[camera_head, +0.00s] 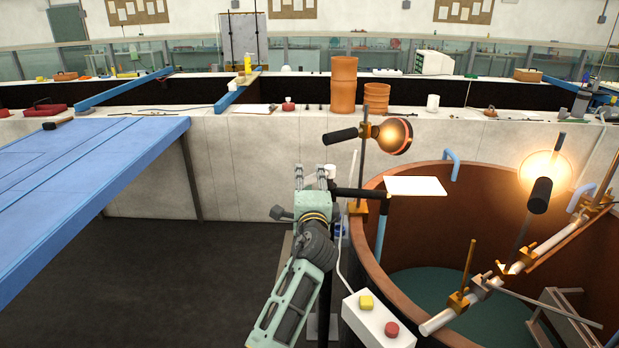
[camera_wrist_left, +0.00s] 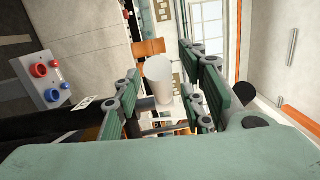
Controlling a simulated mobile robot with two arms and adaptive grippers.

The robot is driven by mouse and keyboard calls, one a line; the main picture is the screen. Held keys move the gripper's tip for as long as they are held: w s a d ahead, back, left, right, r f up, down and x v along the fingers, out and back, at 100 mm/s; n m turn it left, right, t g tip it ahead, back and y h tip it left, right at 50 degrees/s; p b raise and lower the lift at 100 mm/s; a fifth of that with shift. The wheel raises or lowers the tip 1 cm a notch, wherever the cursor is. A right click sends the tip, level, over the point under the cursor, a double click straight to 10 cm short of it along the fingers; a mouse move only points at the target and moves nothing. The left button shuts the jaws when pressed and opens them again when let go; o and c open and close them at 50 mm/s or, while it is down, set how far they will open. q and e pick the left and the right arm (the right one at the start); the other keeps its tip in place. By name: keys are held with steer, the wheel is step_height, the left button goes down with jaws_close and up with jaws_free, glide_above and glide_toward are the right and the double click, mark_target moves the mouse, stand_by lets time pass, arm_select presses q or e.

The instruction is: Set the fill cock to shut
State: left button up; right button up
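My left gripper (camera_head: 311,172) points away from me toward the pale flume wall, left of the round brown tank (camera_head: 400,255). Its fingers are apart. A white cylindrical piece (camera_head: 331,171) shows by the right fingertip. In the left wrist view, a white cylinder (camera_wrist_left: 160,78) shows between the spread green finger pads of the gripper (camera_wrist_left: 165,95); I cannot tell whether it lies between them or beyond, and no grasp shows. I cannot tell whether this white piece is the fill cock; no lever or label is clear. My right gripper is not in view.
A dark post with a brass clamp (camera_head: 358,208) and a lit lamp (camera_head: 392,136) stand close right of the gripper. A white button box (camera_head: 378,318) is nearer. A blue table (camera_head: 90,180) stands left. The dark floor between is clear.

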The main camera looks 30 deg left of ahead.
arm_select(q)
steer(key=shift+w+a, duration=0.2)
jaws_close()
stand_by(0.3)
